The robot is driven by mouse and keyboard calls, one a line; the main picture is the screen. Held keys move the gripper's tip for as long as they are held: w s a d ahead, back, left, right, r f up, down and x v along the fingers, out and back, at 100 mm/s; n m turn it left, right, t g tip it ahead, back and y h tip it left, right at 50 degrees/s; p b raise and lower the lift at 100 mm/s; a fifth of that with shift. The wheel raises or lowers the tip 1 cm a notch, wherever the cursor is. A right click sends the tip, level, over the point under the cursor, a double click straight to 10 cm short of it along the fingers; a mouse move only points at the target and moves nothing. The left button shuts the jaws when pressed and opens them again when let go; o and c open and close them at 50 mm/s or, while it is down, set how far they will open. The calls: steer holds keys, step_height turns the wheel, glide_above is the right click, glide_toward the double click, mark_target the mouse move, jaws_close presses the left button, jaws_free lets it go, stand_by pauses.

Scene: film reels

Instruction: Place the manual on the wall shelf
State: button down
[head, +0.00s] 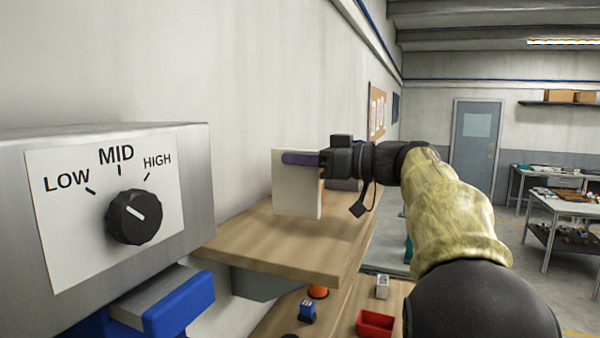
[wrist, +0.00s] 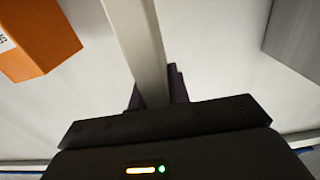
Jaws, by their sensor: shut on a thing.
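A cream, flat, upright manual (head: 291,205) is in my gripper, over the wooden wall shelf (head: 265,245) beside the left wall. Its lower edge is at or just above the shelf top; I cannot tell whether they touch. My gripper (head: 302,158) is shut on the manual's upper part, with a purple finger across its face. In the wrist view the manual (wrist: 133,35) shows as a narrow pale strip between the purple fingers (wrist: 155,90). The gripper body hides part of it there.
A grey machine (head: 190,165) with a LOW-MID-HIGH dial (head: 135,216) stands at left. In the wrist view an orange box (wrist: 38,38) is left of the manual and a grey block (wrist: 295,40) is right. Below the shelf are a blue item (head: 307,311) and red bin (head: 375,323). The shelf's front is clear.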

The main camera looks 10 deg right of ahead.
mark_target(296, 183)
step_height(296, 183, down, 2)
steer(key=shift+f, duration=0.35)
steer(key=shift+f, duration=0.15)
steer(key=c, duration=1.3)
jaws_free()
steer(key=shift+d, duration=0.1)
